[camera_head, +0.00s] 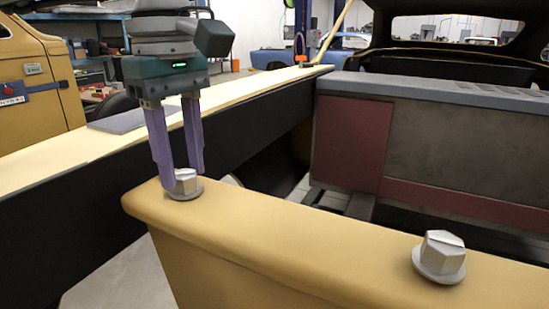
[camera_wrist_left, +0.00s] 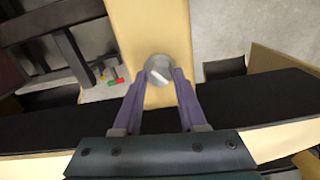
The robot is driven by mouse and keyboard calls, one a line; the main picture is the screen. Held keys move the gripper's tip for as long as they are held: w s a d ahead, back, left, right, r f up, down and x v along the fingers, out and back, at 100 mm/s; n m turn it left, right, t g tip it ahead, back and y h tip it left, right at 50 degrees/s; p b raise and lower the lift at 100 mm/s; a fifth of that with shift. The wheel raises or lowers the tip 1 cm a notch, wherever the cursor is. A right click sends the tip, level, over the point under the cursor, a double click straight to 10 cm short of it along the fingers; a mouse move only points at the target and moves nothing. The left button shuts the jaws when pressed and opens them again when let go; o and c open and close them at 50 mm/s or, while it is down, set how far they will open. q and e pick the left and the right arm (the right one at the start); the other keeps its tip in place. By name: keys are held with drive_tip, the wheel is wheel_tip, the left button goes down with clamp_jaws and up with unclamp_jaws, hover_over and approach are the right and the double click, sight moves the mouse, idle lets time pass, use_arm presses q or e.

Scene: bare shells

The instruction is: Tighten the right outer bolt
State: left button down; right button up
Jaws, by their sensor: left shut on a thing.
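A silver hex bolt (camera_head: 186,184) with a round flange stands at the left end of the yellow panel (camera_head: 300,240). My left gripper (camera_head: 181,179) points down and its two purple fingers are shut on this bolt's head. In the left wrist view the bolt (camera_wrist_left: 158,67) sits between the fingertips, with a pale slot across its top. A second silver bolt (camera_head: 441,256) stands upright on the same panel at the right, apart from the gripper. My right gripper is in neither view.
A long black-sided rail (camera_head: 80,210) with a cream top runs behind the gripper. A grey and maroon block (camera_head: 400,150) stands behind the panel at the right, with a dark gap before it. The panel between the bolts is clear.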

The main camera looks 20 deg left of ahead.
sight(184, 173)
use_arm(q)
drive_tip(key=m+b, duration=0.1)
drive_tip(key=m, duration=0.3)
drive_tip(key=shift+d+r+m, duration=0.1)
drive_tip(key=shift+d+m, duration=0.05)
drive_tip(key=shift+m, duration=2.05)
drive_tip(key=shift+c, duration=2.2)
unclamp_jaws()
wheel_tip(184, 173, up, 10)
